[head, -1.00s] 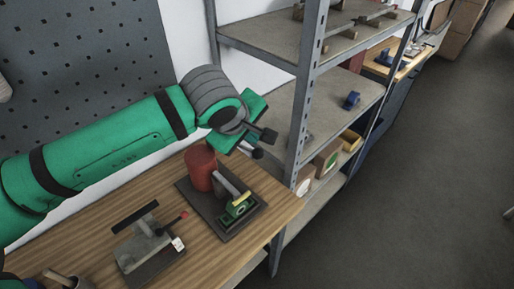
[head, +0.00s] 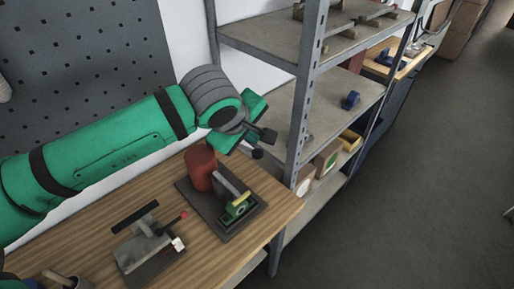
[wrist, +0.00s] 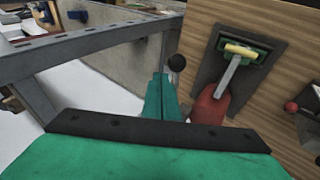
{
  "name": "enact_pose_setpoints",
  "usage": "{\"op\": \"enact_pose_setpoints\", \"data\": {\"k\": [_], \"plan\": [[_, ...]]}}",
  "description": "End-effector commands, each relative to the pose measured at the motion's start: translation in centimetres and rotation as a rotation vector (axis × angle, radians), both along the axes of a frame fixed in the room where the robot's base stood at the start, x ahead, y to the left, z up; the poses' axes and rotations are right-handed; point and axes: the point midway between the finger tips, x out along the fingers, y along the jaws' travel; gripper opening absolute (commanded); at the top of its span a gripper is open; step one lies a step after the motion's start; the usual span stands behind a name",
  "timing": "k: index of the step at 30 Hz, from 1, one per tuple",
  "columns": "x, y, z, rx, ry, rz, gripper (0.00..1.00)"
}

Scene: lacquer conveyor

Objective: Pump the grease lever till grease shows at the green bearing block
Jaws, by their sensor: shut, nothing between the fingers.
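The green bearing block (head: 239,208) sits on a dark base plate at the bench's right end, with a yellow bar across its top. It also shows in the wrist view (wrist: 246,53). A red cylinder (head: 200,168) stands behind it, and a grey bar (head: 226,184) runs between them. My gripper (head: 267,135) is shut and empty, above and behind the cylinder. A black ball knob (head: 257,153) shows just below the fingertips; in the wrist view (wrist: 176,62) it is beside the gripper. I cannot tell whether they touch. I see no clear grease on the block.
A grey fixture (head: 143,250) with a red-knobbed lever (head: 184,215) and a white tag stands on the bench (head: 207,255) to the left. A metal shelf post (head: 305,95) rises close to the right of my gripper. A pegboard (head: 90,60) is behind my arm.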

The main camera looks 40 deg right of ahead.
Motion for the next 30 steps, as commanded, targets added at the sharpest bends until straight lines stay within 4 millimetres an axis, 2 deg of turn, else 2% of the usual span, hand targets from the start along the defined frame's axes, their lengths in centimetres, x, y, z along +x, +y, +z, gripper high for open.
{"op": "enact_pose_setpoints", "data": {"k": [30], "plan": [[-0.26, -0.02, -0.82, 0.000, 0.000, 0.000, 0.00]]}}
